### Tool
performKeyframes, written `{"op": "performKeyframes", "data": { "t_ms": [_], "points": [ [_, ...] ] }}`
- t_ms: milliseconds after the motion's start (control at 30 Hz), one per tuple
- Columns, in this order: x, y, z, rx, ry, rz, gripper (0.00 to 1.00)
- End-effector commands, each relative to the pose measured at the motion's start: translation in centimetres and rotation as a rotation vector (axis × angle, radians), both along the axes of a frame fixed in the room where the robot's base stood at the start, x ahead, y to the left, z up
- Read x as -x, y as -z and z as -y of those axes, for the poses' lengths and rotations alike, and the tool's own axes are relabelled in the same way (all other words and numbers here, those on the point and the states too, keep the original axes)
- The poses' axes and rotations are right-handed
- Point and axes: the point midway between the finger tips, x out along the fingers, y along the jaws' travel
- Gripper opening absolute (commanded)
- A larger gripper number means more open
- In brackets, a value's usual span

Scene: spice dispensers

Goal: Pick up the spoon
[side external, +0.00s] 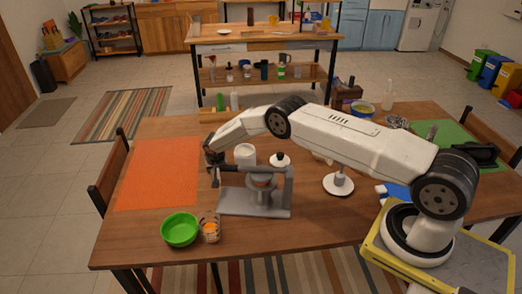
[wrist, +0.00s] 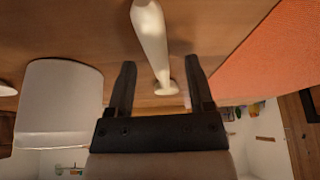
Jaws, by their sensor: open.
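A slender pale piece (wrist: 150,35) with a flared end lies between the fingers in the wrist view. It may be the spoon, but I cannot tell for sure. My gripper (wrist: 160,63) is open, with one finger on each side of this piece and no clear contact. In the side external view my gripper (side external: 212,160) is low over the table, at the left end of a grey stand (side external: 255,207) and beside the orange mat. No clear spoon shape shows in that view.
A white jar (side external: 245,155) stands close beside my gripper; it also shows in the wrist view (wrist: 60,95). A black-topped white dispenser (side external: 280,160) is near the stand. A green bowl (side external: 180,230) and a glass (side external: 210,230) stand in front. The orange mat (side external: 160,172) is bare.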

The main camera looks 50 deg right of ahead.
Motion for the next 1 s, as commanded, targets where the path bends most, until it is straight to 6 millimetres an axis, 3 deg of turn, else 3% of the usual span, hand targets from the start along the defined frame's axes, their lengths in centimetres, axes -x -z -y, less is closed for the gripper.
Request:
{"op": "performKeyframes", "data": {
  "t_ms": [467, 700, 1000],
  "points": [
    [0.01, 0.0, 0.01, 0.0, 0.0, 0.0, 0.68],
    [0.01, -0.01, 0.01, 0.0, -0.001, 0.0, 0.0],
    [-0.01, -0.04, 0.0, 0.0, 0.0, 0.0, 0.0]
  ]
}}
